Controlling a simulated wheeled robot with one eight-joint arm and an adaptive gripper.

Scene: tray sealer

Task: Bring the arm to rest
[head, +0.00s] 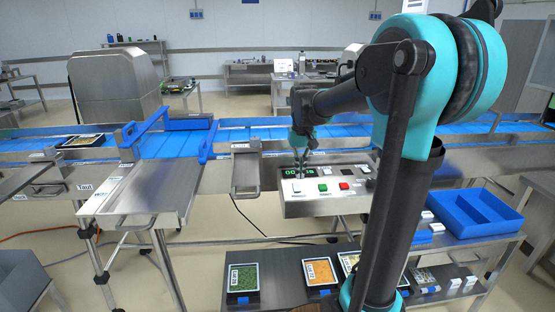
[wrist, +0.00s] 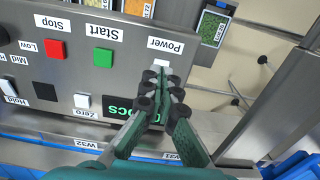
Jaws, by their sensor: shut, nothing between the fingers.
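My arm reaches across the head view from the right. My gripper (head: 303,180) hangs over the left part of the control panel (head: 305,207), just in front of its green digital display (head: 290,173). In the wrist view, my gripper (wrist: 165,85) is shut and empty, its dark fingertips close to the white Power button (wrist: 161,63). I cannot tell whether the fingertips touch the panel. The fingers cover part of the display (wrist: 121,107) there. The green Start button (wrist: 103,56) and red Stop button (wrist: 56,49) are in plain view beside it.
A blue conveyor (head: 340,131) runs behind the panel. A steel chute (head: 150,190) with blue guides stands left. A lower shelf holds food trays, including a green one (head: 243,279) and an orange one (head: 319,274). A blue bin (head: 474,211) stands right. Open floor shows below left.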

